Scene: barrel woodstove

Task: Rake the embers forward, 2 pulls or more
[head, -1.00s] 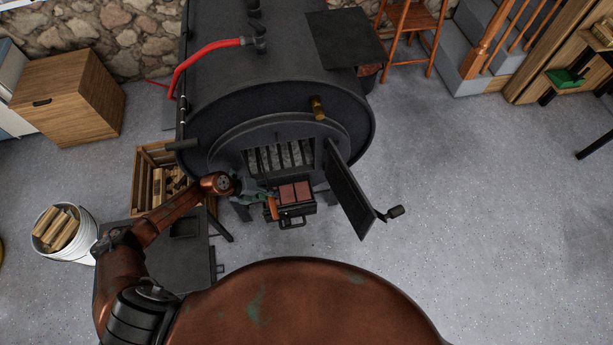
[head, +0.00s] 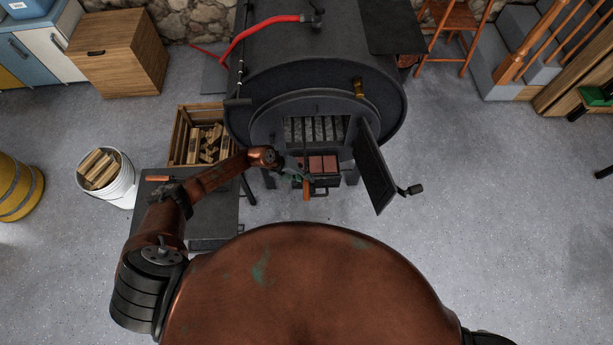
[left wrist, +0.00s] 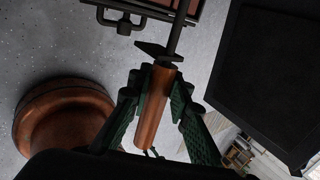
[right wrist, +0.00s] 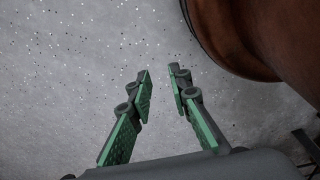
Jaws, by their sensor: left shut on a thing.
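My left gripper (head: 300,180) is shut on the wooden handle of a rake (head: 306,190), just in front of the barrel stove (head: 310,85). The rake's dark shaft runs up toward the stove's open mouth (head: 318,130); its head is hidden or too small to tell. In the left wrist view, the handle (left wrist: 155,108) sits between the green-padded fingers of the left gripper (left wrist: 160,92), with a dark collar above. Embers cannot be made out behind the dark bars. My right gripper (right wrist: 159,76) is open and empty above the floor.
The stove door (head: 375,170) stands open at the right. A drawer with reddish blocks (head: 322,165) is below the mouth. A black table (head: 215,210), a white bucket of wood (head: 118,188) and a wood crate (head: 180,140) are left.

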